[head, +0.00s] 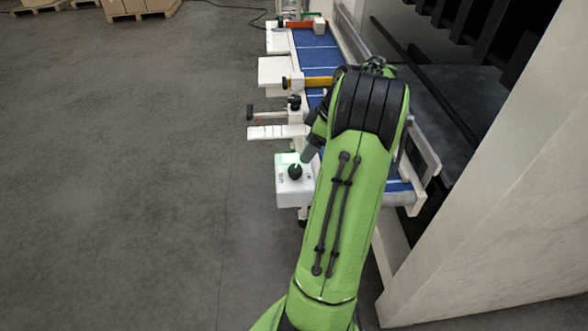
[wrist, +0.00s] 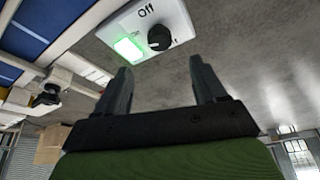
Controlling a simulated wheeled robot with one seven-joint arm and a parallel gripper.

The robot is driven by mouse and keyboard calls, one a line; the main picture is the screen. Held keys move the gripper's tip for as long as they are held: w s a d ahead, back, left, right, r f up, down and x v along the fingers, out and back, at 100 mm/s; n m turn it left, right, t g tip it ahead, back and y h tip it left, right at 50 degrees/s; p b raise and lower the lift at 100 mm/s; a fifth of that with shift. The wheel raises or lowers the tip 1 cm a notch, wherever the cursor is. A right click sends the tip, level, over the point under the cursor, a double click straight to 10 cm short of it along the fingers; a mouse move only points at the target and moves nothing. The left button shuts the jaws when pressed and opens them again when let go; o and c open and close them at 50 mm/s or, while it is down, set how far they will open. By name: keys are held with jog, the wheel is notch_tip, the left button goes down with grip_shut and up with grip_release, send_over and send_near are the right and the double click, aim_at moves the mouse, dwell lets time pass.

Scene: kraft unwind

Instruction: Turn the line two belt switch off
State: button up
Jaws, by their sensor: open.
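The belt switch is a white box with a black rotary knob (head: 295,171) and a lit green lamp; in the head view it sits at the left side of the conveyor. In the wrist view the box (wrist: 178,12) shows the word "Off", the black knob (wrist: 160,38) and the glowing green lamp (wrist: 129,49). Small lettering beside the knob is partly hidden by it. My gripper (wrist: 160,75) is open and empty, its two fingers pointing toward the box, apart from the knob. In the head view my gripper (head: 309,152) is close above the knob, partly hidden by my arm.
A blue conveyor belt (head: 317,58) runs behind my arm, with a yellow bar (head: 318,82) across it. Another black knob (head: 294,102) and a white slotted plate (head: 275,132) stick out farther along. A white wall (head: 490,210) stands at right.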

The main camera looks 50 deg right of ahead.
aim_at(295, 168)
jog(key=x, duration=0.9)
jog(key=shift+f, duration=0.25)
jog(key=shift+c, duration=0.3)
jog(key=c, duration=1)
